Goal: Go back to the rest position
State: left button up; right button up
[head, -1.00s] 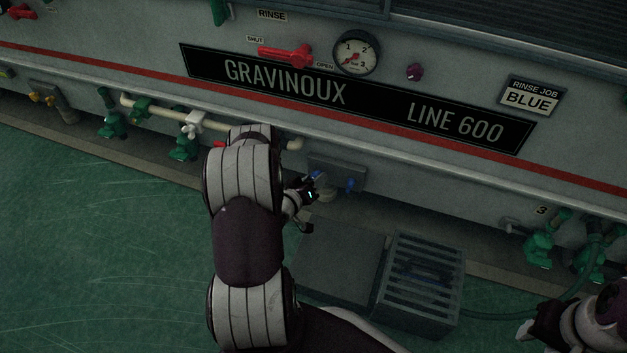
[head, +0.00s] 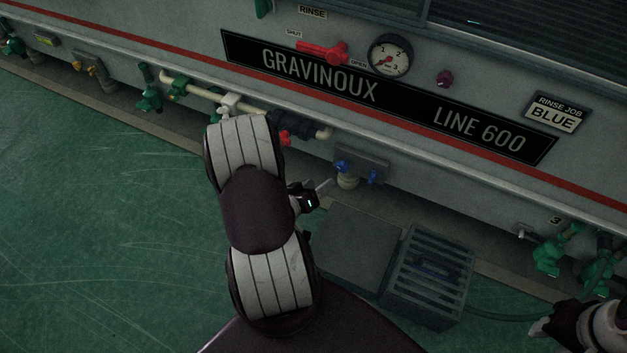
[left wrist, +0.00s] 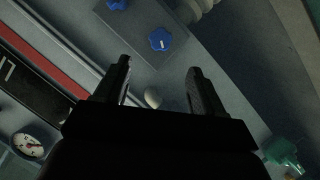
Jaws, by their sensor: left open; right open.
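My left gripper (head: 322,190) is beside my bent left arm in the head view, in front of the machine's lower edge and left of the blue-knobbed fitting. In the left wrist view its two fingers (left wrist: 158,85) stand apart with nothing between them. A blue knob (left wrist: 159,39) shows beyond the fingertips, not touched. My right gripper (head: 541,327) is at the lower right edge of the head view, near the green hose; only part of it shows, and I see nothing held in it.
The blue-knobbed fitting (head: 360,166) is low on the machine. A red lever (head: 324,50) and a gauge (head: 390,56) sit above the nameplate. A slatted crate (head: 430,276) and a flat grey slab (head: 352,248) are on the floor. Green floor (head: 90,220) is open at left.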

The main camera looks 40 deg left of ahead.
pick_arm(q)
jog(key=shift+v, duration=0.95)
